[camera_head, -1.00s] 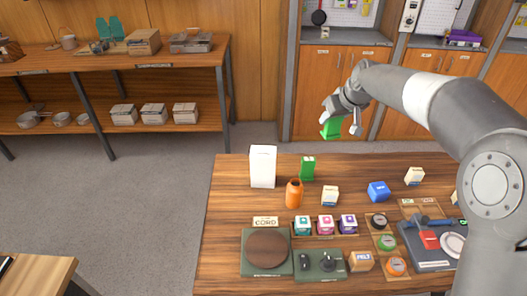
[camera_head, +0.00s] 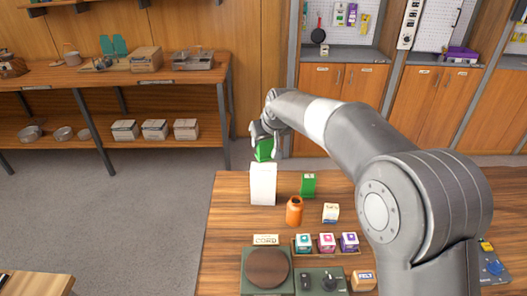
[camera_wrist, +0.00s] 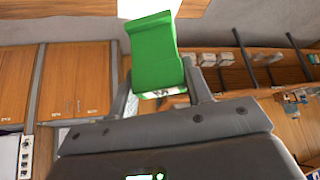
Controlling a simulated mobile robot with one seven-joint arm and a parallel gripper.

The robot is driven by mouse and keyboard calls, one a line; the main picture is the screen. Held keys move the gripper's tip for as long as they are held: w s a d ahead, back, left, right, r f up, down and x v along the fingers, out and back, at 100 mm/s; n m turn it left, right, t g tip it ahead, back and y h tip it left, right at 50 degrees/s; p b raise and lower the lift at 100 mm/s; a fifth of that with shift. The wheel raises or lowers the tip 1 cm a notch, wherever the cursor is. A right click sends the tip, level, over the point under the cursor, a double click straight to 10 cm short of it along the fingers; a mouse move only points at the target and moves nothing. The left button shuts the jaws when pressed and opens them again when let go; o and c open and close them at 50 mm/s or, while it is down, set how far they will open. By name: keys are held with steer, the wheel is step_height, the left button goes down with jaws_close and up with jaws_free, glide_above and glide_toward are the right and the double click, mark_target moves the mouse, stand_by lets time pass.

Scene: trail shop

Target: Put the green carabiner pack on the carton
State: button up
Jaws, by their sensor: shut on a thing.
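My gripper (camera_head: 264,147) is shut on a green carabiner pack (camera_head: 265,154), which also shows between the fingers in the wrist view (camera_wrist: 155,55). The white carton (camera_head: 263,187) stands upright at the table's back left. In the head view the pack appears just above the carton's top edge; I cannot tell whether they touch. In the wrist view a white surface (camera_wrist: 140,8), probably the carton, shows past the pack's far end. A second green pack (camera_head: 308,185) stands on the table to the right of the carton.
My arm hides the table's right side.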

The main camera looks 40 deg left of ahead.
mark_target(263, 151)
steer(key=shift+s+a+f, duration=0.1)
steer(key=shift+a+f, duration=0.1)
steer(key=shift+f, duration=1.95)
steer(key=shift+f, duration=0.1)
steer(key=o, duration=1.3)
steer(key=shift+o, duration=0.2)
